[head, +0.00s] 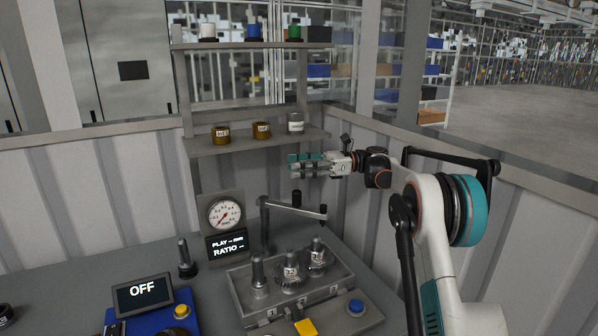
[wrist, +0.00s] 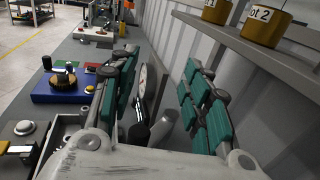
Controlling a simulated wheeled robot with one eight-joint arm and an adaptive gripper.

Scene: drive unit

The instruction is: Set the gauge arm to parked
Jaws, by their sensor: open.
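The dial gauge (head: 225,214) stands left of the post above a display reading PLAY and RATIO. My gripper (head: 291,166) is open and empty, above the gauge arm and apart from it, pointing left. In the wrist view, its teal fingers (wrist: 160,92) are spread; grey and black parts show between them, not clearly identifiable.
The drive unit box (head: 240,301) holds several upright shafts. A shelf (head: 258,143) with labelled pots is close behind my gripper. A blue control box (head: 155,305) reading OFF and a black upright lever (head: 186,260) stand left. Air left of my gripper is free.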

